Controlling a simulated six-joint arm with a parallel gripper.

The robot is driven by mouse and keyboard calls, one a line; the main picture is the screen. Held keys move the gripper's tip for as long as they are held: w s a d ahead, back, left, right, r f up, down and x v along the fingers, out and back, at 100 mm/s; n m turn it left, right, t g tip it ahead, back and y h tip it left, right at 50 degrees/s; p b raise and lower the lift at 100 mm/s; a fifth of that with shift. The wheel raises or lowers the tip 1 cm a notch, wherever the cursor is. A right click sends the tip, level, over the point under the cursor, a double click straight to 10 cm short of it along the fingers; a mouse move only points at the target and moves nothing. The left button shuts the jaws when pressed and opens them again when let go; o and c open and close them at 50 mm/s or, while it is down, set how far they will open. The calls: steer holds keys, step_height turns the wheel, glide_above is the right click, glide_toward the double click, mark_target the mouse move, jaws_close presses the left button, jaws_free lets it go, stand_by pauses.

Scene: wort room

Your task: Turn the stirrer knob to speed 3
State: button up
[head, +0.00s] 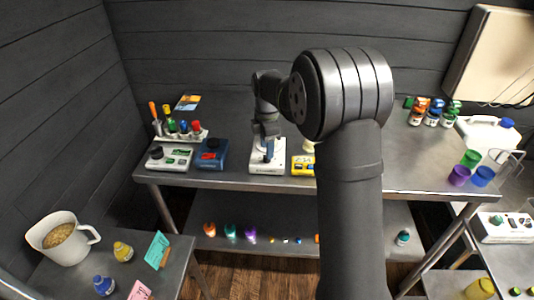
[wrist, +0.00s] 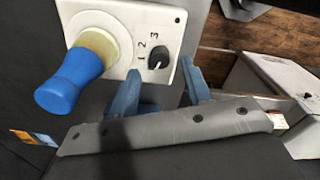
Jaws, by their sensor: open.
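The stirrer (wrist: 185,18) is a white box with a black knob (wrist: 159,57) and the printed numbers 1, 2 and 3 around it. Where the knob's pointer stands is too small to tell. A blue-topped vessel (wrist: 62,88) with a pale yellowish part stands on its round white plate. My gripper (wrist: 160,68) is open, its two blue fingers on either side of the knob with gaps; contact does not show. In the head view, the stirrer (head: 258,169) stands at the bench's front edge under my gripper (head: 268,147), which hides much of it.
A blue device (head: 211,154) and another white device (head: 170,158) stand left of the stirrer. A yellow device (head: 301,166) stands close on its right. Tubes in a rack (head: 184,137) stand behind on the left. My arm hides the bench farther right.

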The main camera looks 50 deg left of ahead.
steer(key=shift+f, duration=1.7)
jaws_close()
